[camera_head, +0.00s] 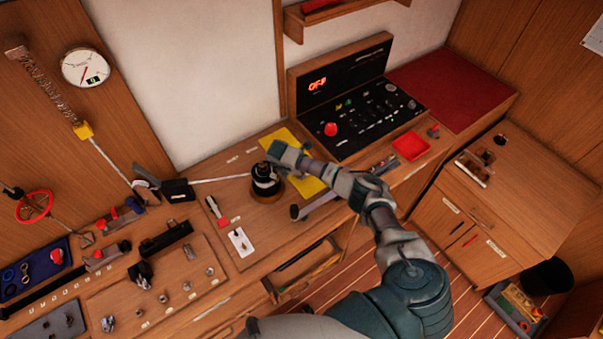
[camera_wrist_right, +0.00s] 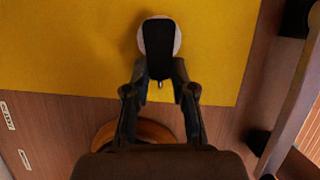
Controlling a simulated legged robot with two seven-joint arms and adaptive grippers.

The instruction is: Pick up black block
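The black block (camera_wrist_right: 158,45) shows in the right wrist view with a pale round disc behind its dark body and a small metal end. It is over the yellow mat (camera_wrist_right: 60,45), which also shows in the head view (camera_head: 312,182). My right gripper (camera_wrist_right: 160,72) has its fingers drawn in against both sides of the block's near end. Whether the block touches the mat cannot be told. In the head view my right gripper (camera_head: 283,155) is over the mat, and the block is mostly hidden there. My left gripper is not in view.
A black drum on a wooden round base (camera_head: 266,184) stands close beside my right gripper. A black control panel (camera_head: 365,108) and a red tray (camera_head: 411,146) are to the right. Small fittings and a white rod (camera_head: 222,178) crowd the left bench.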

